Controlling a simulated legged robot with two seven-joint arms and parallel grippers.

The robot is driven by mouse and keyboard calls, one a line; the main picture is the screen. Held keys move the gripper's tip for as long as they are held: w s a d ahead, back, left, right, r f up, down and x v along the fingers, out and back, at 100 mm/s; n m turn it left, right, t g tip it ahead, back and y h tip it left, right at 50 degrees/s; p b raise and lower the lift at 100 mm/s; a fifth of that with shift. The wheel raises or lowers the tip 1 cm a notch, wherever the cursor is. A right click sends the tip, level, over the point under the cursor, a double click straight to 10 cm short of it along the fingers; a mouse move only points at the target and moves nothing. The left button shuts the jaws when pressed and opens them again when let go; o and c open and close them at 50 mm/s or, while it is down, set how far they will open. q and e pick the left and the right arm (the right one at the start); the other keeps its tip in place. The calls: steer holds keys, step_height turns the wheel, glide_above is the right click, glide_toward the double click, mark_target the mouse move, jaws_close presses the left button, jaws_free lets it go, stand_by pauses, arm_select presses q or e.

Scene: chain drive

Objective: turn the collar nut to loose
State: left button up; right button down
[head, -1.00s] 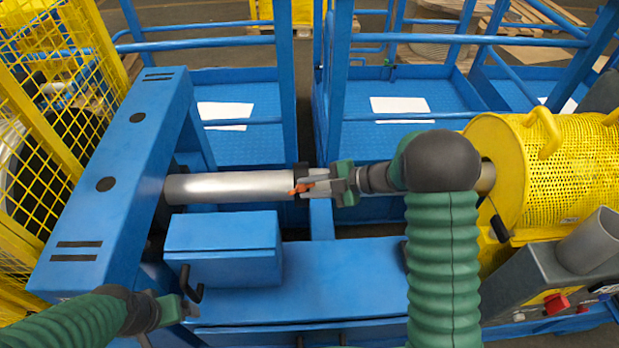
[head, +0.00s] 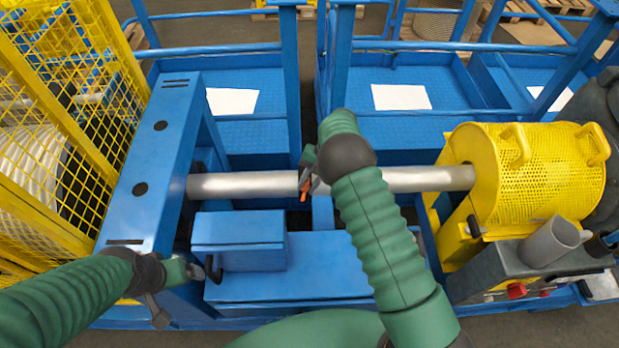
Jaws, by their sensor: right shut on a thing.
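A silver shaft (head: 245,185) runs level from the blue frame to the yellow guard. The collar nut sits partway along it, mostly hidden by my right gripper. A small orange lever (head: 305,190) shows there, pointing down. My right gripper (head: 307,177) is shut on the collar nut, and my dark wrist covers much of the grip. My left gripper (head: 193,271) is at the lower left, beside the black hook handle (head: 213,268) of the blue box. Whether its jaws are open, or touch the handle, cannot be made out.
The blue box (head: 240,230) stands on the blue bed below the shaft. The perforated yellow guard (head: 550,165) closes off the right, above a grey control box (head: 530,262). Yellow mesh fencing (head: 60,110) stands at the left. Blue rails (head: 440,46) cross behind.

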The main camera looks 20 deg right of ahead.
steer(key=shift+w+a+r+n+g+h+p, duration=0.1)
steer(key=shift+n+g+h+p, duration=0.15)
steer(key=shift+n+h, duration=0.15)
steer(key=shift+w+a+r+n+g+h+p, duration=0.1)
steer(key=shift+n+g+h+p, duration=0.1)
steer(key=shift+n+h, duration=0.15)
steer(key=shift+w+a+f+n+g+h, duration=0.1)
steer(key=shift+a+n+g+h, duration=0.1)
steer(key=shift+n+h, duration=0.3)
steer(key=shift+a+f+n+g+h, duration=0.15)
steer(key=shift+n+h, duration=0.1)
steer(key=shift+h, duration=0.3)
steer(key=shift+a+n+h, duration=0.15)
steer(key=shift+n+h, duration=0.65)
steer(key=shift+h, duration=0.3)
steer(key=shift+a+n+g+h+b, duration=0.2)
steer(key=shift+n+g+h+b, duration=0.1)
steer(key=shift+n+h+b, duration=0.75)
steer(key=shift+w+r+h, duration=0.1)
steer(key=shift+h, duration=0.15)
steer(key=c, duration=1.5)
jaws_free()
steer(key=shift+c, duration=0.2)
steer(key=shift+o, duration=0.7)
steer(key=shift+w, duration=0.1)
